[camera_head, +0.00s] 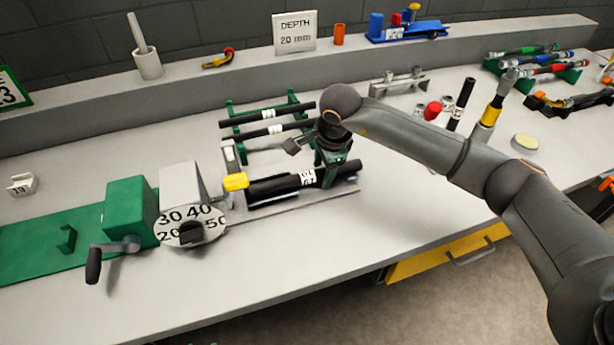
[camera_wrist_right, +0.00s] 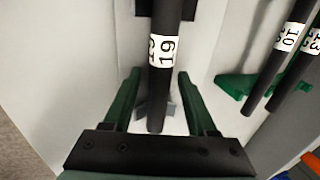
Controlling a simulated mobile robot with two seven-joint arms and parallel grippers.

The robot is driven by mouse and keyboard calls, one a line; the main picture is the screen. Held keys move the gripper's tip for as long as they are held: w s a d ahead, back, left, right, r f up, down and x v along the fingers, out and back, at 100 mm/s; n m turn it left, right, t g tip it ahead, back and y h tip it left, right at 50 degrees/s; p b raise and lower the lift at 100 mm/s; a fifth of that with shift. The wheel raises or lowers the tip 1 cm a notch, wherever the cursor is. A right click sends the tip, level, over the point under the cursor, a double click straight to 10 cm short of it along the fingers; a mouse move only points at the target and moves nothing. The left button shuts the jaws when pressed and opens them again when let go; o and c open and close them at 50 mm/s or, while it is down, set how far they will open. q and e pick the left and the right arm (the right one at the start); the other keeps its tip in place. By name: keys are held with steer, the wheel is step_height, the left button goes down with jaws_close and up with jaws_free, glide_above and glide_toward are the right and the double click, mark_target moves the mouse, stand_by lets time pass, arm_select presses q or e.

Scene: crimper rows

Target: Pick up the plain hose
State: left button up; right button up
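A black hose with a white label reading 19 (camera_head: 275,188) lies along the grey trough beside the dial, its left end near a yellow piece (camera_head: 235,181). It also shows in the right wrist view (camera_wrist_right: 158,92). My right gripper (camera_head: 333,165) is over the hose's right part. In the right wrist view its green fingers (camera_wrist_right: 159,78) stand open on either side of the hose, with gaps showing. Two more black labelled hoses (camera_head: 247,134) lie on a green rack (camera_head: 293,98) behind. I cannot tell which hose is the plain one. My left gripper is not in view.
The green crimper with a dial (camera_head: 190,224) and crank (camera_head: 93,265) stands left of the hose. A red-topped piece (camera_head: 432,110) and a yellow-banded upright hose (camera_head: 491,112) stand at right. The front bench strip is clear.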

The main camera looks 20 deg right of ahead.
jaws_close()
stand_by(0.3)
steer(key=shift+r, duration=0.1)
